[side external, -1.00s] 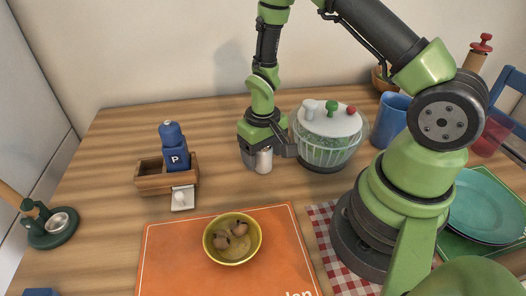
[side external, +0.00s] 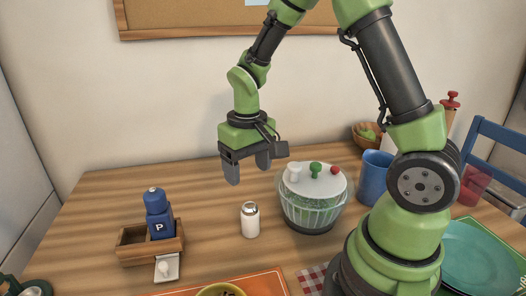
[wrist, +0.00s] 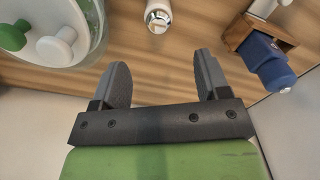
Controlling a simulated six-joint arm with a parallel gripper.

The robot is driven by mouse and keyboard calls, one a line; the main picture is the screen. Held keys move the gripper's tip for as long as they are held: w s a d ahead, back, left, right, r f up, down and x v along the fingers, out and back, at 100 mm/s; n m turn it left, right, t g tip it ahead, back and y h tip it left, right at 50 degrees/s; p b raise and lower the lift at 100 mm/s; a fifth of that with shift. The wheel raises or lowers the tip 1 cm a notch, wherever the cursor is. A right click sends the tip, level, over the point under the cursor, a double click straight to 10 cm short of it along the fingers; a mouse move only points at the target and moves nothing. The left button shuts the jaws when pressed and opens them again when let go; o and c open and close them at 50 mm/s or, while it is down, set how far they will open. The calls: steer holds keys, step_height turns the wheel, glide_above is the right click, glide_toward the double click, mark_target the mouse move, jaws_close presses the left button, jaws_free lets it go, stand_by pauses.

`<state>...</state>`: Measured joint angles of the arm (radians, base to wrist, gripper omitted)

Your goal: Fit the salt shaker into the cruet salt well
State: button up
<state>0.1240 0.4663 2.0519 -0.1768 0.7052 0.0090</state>
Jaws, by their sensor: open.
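The salt shaker (side external: 250,220), white with a metal cap, stands upright on the table, left of the salad spinner. It also shows at the top of the wrist view (wrist: 158,16). My gripper (side external: 248,176) is open and empty, above and behind the shaker and apart from it. In the wrist view its two fingers (wrist: 162,75) are wide apart with bare table between them. The wooden cruet (side external: 150,254) is at the left; a blue pepper shaker marked P (side external: 158,214) stands in its right well. Its left well (side external: 132,236) looks empty. The cruet also shows in the wrist view (wrist: 240,32).
A salad spinner (side external: 313,208) with a knobbed lid stands close right of the shaker. A blue cup (side external: 375,178) is farther right. A small white holder (side external: 167,268) sits before the cruet. The table between cruet and shaker is clear.

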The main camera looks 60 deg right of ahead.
mark_target(250, 205)
steer(key=s+a+r+t, duration=0.3)
steer(key=s+r, duration=0.2)
steer(key=r, duration=0.6)
steer(key=shift+t+y, duration=0.3)
steer(key=shift+o, duration=0.4)
steer(key=s+a+r+t+y, duration=0.1)
steer(key=s+a+r+t, duration=0.2)
steer(key=s, duration=0.5)
steer(key=shift+s+r, duration=0.15)
steer(key=shift+r, duration=0.75)
steer(key=shift+a, duration=0.1)
